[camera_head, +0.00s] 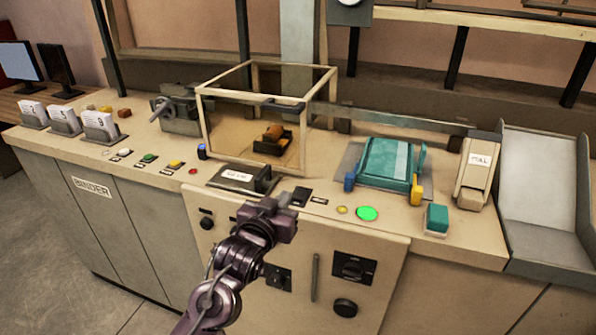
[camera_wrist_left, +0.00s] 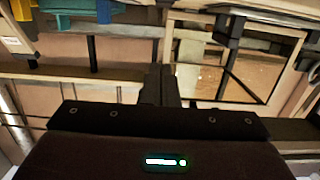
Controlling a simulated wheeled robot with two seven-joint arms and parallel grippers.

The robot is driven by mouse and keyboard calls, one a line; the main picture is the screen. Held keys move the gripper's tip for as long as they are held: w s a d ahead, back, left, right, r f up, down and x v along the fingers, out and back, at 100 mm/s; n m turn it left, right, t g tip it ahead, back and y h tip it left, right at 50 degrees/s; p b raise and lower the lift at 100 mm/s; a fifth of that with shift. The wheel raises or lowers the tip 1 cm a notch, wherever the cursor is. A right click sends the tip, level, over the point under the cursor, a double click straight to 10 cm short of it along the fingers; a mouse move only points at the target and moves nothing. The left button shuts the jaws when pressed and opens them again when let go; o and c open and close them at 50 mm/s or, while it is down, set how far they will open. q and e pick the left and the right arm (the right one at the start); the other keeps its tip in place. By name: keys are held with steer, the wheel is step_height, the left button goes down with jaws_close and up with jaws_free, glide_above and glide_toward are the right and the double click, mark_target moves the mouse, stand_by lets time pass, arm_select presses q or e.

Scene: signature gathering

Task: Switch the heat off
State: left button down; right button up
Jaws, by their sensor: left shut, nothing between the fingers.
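The counter's front panel (camera_head: 325,240) carries several dark controls. A large black rotary switch (camera_head: 353,267) on a dark plate sits at its right, with a round black knob (camera_head: 345,307) below it. A smaller switch plate (camera_head: 278,277) is partly beside my left arm, and a small round knob (camera_head: 207,222) is at the upper left. Their labels are too small to read, so I cannot tell which one controls the heat. My left gripper (camera_head: 299,196) is shut and empty, above the counter's front edge near a small black block. Its closed fingers show in the left wrist view (camera_wrist_left: 161,86).
A framed clear box (camera_head: 266,72) stands behind my gripper. A black labelled device (camera_head: 240,178), a lit green button (camera_head: 367,213) and a teal machine (camera_head: 386,166) are on the counter. Label holders (camera_head: 101,127) stand at left. A grey chute (camera_head: 540,181) is at right.

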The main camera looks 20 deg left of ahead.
mark_target(299, 197)
arm_select(q)
steer(key=shift+d, duration=0.1)
arm_select(e)
steer(key=shift+s+d, duration=0.15)
steer(key=shift+s, duration=0.15)
